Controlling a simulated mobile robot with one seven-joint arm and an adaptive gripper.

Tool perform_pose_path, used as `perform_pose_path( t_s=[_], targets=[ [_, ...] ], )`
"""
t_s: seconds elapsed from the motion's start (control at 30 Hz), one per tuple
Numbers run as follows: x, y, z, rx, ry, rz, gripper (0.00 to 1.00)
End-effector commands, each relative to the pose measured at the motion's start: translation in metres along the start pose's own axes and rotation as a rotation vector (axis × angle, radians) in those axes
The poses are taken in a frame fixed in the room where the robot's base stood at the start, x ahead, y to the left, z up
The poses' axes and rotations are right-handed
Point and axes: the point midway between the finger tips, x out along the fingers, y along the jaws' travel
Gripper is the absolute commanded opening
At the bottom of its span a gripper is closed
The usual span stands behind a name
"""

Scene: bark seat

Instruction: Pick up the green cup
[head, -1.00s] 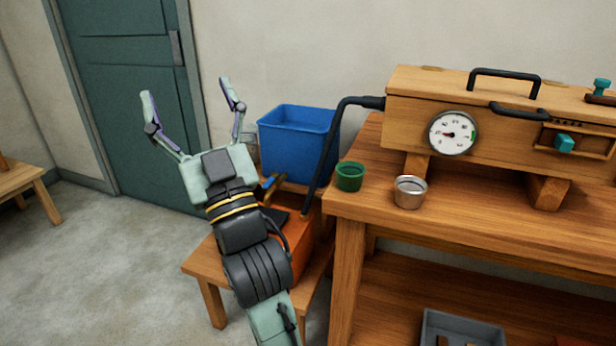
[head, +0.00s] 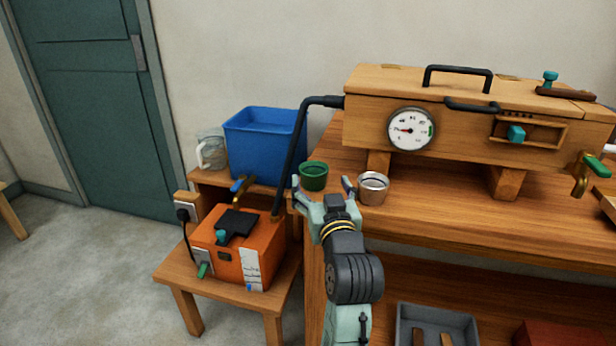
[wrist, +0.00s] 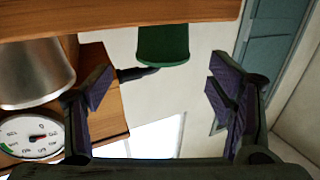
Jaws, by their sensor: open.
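The green cup (head: 313,176) stands upright on the wooden bench's left front corner. My gripper (head: 322,184) is open and empty, just on the near side of the cup in the head view. In the wrist view the picture looks upside down. There the green cup (wrist: 163,45) shows at the top middle, beyond and between the two spread fingers of my gripper (wrist: 160,95). The cup is not touched in that view.
A metal cup (head: 373,188) stands close to the right of the green cup. A black hose (head: 292,160) runs down at its left from the wooden box (head: 460,125) with a gauge. A blue bin (head: 265,147) and an orange box (head: 240,250) are at the left.

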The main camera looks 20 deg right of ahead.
Motion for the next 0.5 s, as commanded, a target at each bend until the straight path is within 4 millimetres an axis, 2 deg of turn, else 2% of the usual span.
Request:
perform_pose_path(
  t_s=[0.1,0.27,0.5],
  targets=[
    [0.015,-0.001,-0.001,0.0,-0.001,-0.001,0.75],
    [0.026,-0.002,-0.001,0.0,0.0,-0.001,0.75],
    [0.061,-0.004,0.001,0.0,0.0,-0.001,0.75]
  ],
)
